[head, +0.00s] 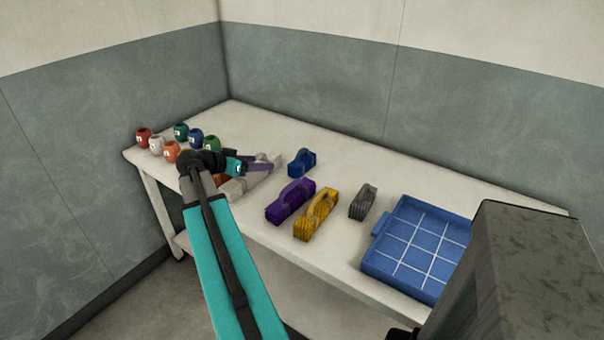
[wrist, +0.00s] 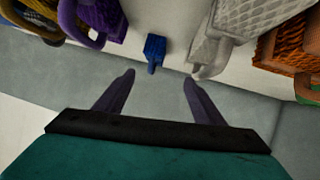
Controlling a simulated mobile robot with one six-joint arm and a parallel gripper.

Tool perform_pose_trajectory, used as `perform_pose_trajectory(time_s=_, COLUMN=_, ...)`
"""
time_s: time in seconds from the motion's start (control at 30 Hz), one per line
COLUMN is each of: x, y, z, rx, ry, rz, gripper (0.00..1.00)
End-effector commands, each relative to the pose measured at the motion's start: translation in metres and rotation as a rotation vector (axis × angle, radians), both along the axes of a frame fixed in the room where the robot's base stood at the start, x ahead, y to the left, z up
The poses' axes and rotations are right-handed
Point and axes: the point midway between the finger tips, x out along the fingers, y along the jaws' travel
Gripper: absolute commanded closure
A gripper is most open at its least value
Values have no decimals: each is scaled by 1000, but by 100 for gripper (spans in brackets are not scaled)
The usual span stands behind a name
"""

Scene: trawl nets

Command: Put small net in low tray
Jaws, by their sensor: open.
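Several bundled nets lie on the table. A small blue net (head: 302,163) and a small dark grey net (head: 363,201) are the smallest; I cannot tell which is the one named. The blue net also shows in the wrist view (wrist: 154,50), beyond and between my fingertips. My gripper (head: 266,168) is open and empty, above the table by a pale grey net (head: 240,187). The fingers show in the wrist view (wrist: 159,82), apart from the blue net. The low tray (head: 376,262) is blue with a white grid, at the table's right, and looks empty.
A purple net (head: 288,203) and a yellow net (head: 316,216) lie between my gripper and the tray. An orange net (wrist: 288,48) is beside the pale one. Several coloured pots (head: 196,136) stand at the left end. The table's back strip is clear; walls stand behind.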

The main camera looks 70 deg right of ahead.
Motion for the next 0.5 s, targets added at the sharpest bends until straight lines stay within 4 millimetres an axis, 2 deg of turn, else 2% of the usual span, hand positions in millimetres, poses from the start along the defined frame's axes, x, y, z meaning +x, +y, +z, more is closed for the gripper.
perform_pose_trajectory(time_s=0.03, x=-5, y=-5, z=-10, rx=-15, ry=-6, rz=-13, gripper=37)
perform_pose_trajectory(time_s=0.1, x=-10, y=-10, z=-12, rx=-34, ry=-15, rz=-28, gripper=37)
perform_pose_trajectory(time_s=0.5, x=-27, y=-24, z=-12, rx=-94, ry=-40, rz=-76, gripper=37)
